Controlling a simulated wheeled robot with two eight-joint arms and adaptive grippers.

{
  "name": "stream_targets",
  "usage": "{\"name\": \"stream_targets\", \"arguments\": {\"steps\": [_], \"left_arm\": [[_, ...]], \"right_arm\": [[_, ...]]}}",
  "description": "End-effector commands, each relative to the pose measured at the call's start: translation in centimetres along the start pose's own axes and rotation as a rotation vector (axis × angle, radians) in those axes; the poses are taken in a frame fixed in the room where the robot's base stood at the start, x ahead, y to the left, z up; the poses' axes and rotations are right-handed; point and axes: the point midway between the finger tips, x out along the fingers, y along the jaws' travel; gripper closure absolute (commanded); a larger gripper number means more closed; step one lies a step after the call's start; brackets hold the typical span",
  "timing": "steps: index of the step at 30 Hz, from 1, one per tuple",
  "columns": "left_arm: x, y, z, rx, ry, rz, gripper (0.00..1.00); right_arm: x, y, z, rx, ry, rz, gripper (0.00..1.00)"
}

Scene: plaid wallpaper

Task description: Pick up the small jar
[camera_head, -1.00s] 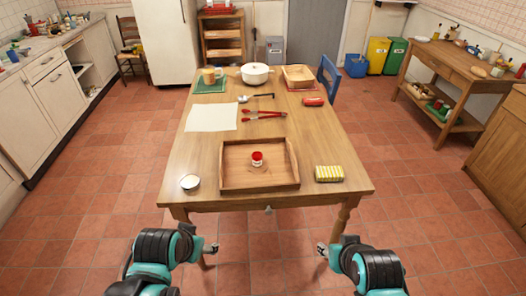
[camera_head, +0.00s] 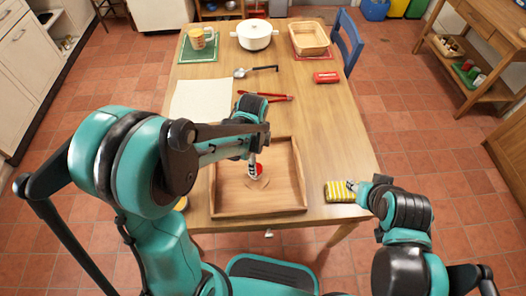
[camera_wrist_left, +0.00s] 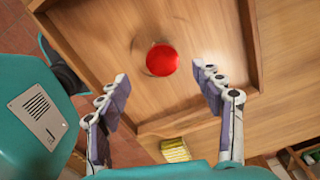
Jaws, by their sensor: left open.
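The small jar (camera_head: 257,168) with a red lid stands in the wooden tray (camera_head: 282,203). My left gripper (camera_head: 253,165) is over the tray at the jar and partly hides it in the head view. In the left wrist view the jar's round red lid (camera_wrist_left: 162,60) shows from above, just beyond and between the two spread fingertips of my left gripper (camera_wrist_left: 161,74). The fingers are apart and hold nothing. My right gripper (camera_head: 353,186) is small in the head view, beside the yellow striped cloth (camera_head: 338,192); its jaws are unclear.
The tray's raised walls surround the jar. Red tongs (camera_head: 266,96), a ladle (camera_head: 258,70), a white sheet (camera_head: 195,100) and a red packet (camera_head: 326,77) lie farther back. A white pot (camera_head: 255,36), mug (camera_head: 198,38) and basket (camera_head: 309,38) stand at the far end.

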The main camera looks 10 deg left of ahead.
Motion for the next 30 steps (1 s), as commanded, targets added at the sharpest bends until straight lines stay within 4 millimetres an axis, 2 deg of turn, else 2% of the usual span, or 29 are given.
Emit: {"name": "stream_targets", "arguments": {"steps": [11,19,27,29,30], "left_arm": [[3.6,-0.1,0.0,0.019,-0.001,0.007,0.34],[7.7,-0.3,0.1,0.018,-0.001,0.007,0.34],[8.0,-0.3,0.1,0.018,-0.001,0.006,0.34],[8.0,-0.3,0.1,0.018,-0.001,0.006,0.47],[8.0,-0.3,0.1,0.018,-0.001,0.006,0.57]], "right_arm": [[1.3,0.0,1.0,0.0,0.0,0.0,0.6],[3.2,0.0,2.3,0.0,0.0,0.0,0.6],[3.2,0.0,2.3,0.0,0.0,0.0,0.6],[3.2,0.0,2.3,0.0,0.0,0.0,0.6],[3.2,0.0,2.3,0.0,0.0,0.0,0.6]]}}
